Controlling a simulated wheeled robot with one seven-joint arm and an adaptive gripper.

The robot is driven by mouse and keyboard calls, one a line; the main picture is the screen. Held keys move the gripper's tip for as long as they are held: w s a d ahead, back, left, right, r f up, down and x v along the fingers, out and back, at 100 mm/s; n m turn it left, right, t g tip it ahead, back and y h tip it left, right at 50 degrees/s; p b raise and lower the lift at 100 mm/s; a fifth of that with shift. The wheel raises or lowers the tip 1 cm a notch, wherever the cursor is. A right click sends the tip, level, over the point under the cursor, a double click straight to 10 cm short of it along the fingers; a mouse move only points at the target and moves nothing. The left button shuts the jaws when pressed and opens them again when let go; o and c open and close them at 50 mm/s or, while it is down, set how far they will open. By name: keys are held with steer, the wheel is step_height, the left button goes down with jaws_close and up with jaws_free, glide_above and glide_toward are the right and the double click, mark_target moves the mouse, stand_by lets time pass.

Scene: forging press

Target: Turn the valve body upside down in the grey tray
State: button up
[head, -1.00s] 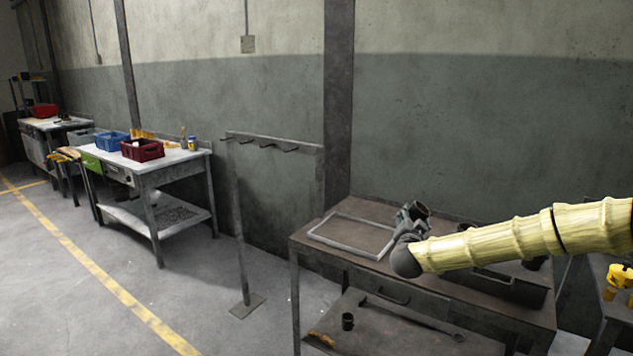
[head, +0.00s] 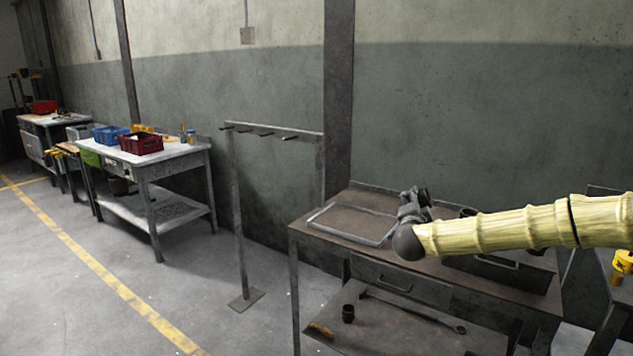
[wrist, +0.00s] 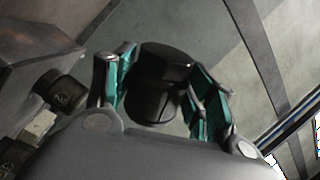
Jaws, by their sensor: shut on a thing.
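My gripper (head: 414,203) is above the table near the right end of the grey tray. In the wrist view its teal-padded fingers are shut on a black, roughly cylindrical piece with a faceted end, which looks like the valve body (wrist: 163,82). It is held clear of the tabletop. In the head view the gripper mostly hides it. The grey tray (head: 343,235) is a shallow, light-rimmed rectangle lying on the brown table; its visible part looks empty, and my wrist covers the area by its right end.
A dark bin (head: 505,272) stands at the table's front right, partly behind my arm. A dark cylinder (head: 467,212) stands behind my arm. Similar dark pieces (wrist: 62,90) show left in the wrist view. The wall rises behind.

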steer(key=m+b, duration=0.4)
steer(key=b, duration=0.1)
steer(key=shift+f+m, duration=0.1)
steer(key=shift+m, duration=0.3)
steer(key=shift+m+b, duration=0.6)
steer(key=shift+r, duration=0.2)
steer(key=shift+f+m+b, duration=0.25)
steer(key=shift+m+b, duration=0.75)
steer(key=shift+b, duration=0.25)
steer(key=m+b, duration=0.4)
steer(key=b, duration=0.1)
steer(key=m+b, duration=0.2)
steer(key=b, duration=0.1)
steer(key=shift+r+m, duration=0.1)
steer(key=shift+m, duration=0.2)
steer(key=shift+r+m, duration=0.15)
steer(key=shift+m, duration=0.25)
